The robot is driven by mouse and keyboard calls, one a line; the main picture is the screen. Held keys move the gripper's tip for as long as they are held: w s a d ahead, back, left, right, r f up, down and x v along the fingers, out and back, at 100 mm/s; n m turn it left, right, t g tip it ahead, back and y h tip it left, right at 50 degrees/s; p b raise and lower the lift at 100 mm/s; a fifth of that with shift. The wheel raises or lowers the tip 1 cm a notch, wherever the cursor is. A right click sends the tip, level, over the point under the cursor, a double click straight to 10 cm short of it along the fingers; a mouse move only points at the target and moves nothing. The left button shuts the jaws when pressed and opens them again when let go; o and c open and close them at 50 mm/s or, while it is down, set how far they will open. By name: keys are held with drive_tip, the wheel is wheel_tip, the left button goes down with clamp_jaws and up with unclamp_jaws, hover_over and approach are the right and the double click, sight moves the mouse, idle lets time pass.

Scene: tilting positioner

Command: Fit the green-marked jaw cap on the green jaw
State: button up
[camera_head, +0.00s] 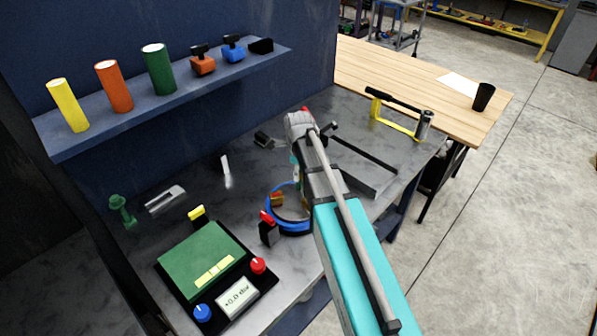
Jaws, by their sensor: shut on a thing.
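A blue ring (275,219) stands on the grey bench, partly hidden behind my arm. A small orange block (277,199) shows inside it. My arm reaches over the bench from the lower right, and its forearm covers the right part of the ring. My gripper's fingers are hidden behind the arm, so what they hold does not show. I cannot make out a green jaw or a green-marked cap. A black block with a red top (268,232) stands at the ring's front left. A black block with a yellow top (197,214) stands farther left.
A black panel with a green plate (200,258), knobs and a display lies at the front left. A blue shelf (180,95) behind holds coloured cylinders and small blocks. A grey tray (362,165) lies right of my arm. A wooden table (400,75) adjoins behind.

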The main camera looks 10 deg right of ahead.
drive_tip(key=shift+f, duration=0.3)
drive_tip(key=shift+f+b, duration=0.7)
drive_tip(key=shift+b, duration=0.25)
drive_tip(key=shift+f, duration=0.25)
drive_tip(key=o, duration=1.3)
drive_tip(key=shift+r+p, duration=3.3)
drive_tip(key=shift+r, duration=0.25)
drive_tip(key=shift+s, duration=0.1)
